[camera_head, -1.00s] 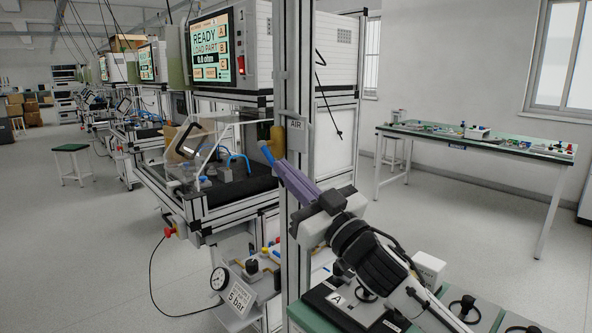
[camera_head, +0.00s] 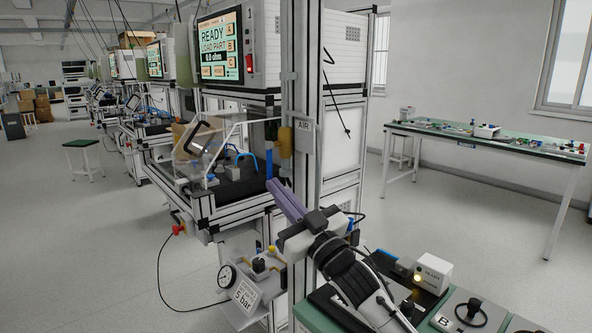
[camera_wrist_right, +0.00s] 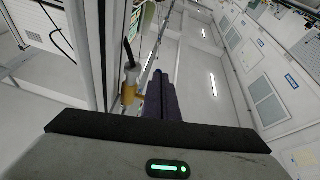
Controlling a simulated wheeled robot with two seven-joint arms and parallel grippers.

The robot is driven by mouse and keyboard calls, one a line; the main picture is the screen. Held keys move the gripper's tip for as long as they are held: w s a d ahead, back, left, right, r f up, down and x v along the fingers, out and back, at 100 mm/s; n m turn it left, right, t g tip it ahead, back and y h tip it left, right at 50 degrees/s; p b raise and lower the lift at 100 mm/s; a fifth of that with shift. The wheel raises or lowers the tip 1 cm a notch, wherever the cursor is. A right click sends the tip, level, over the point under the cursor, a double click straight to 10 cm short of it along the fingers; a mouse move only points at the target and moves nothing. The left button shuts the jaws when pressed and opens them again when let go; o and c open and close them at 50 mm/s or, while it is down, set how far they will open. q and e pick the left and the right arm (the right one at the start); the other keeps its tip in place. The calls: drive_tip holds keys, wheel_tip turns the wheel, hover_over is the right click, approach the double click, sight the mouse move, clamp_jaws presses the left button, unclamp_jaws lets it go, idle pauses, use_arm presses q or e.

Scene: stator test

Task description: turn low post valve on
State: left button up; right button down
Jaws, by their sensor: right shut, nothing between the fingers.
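The post valve is a brass-yellow body (camera_head: 285,142) on the grey upright post, beside the AIR label (camera_head: 304,125). Its handle is not clear in the head view. The valve also shows in the right wrist view (camera_wrist_right: 130,94), just left of the fingers, with a pale fitting and dark hose above it. My right gripper (camera_head: 273,184) has purple fingers, shut and empty. Its tips point up and left, below the valve and apart from it in the head view. My left gripper is not in view.
A pressure gauge (camera_head: 227,277) and a 5 bar plate (camera_head: 246,296) sit low left of the post. A test station with a clear guard (camera_head: 205,150) stands behind. A green-edged bench with a READY box (camera_head: 434,270) is at front right. Open floor lies left.

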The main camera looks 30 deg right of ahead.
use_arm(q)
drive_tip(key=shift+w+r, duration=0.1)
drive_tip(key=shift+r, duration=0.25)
use_arm(e)
drive_tip(key=shift+w, duration=0.35)
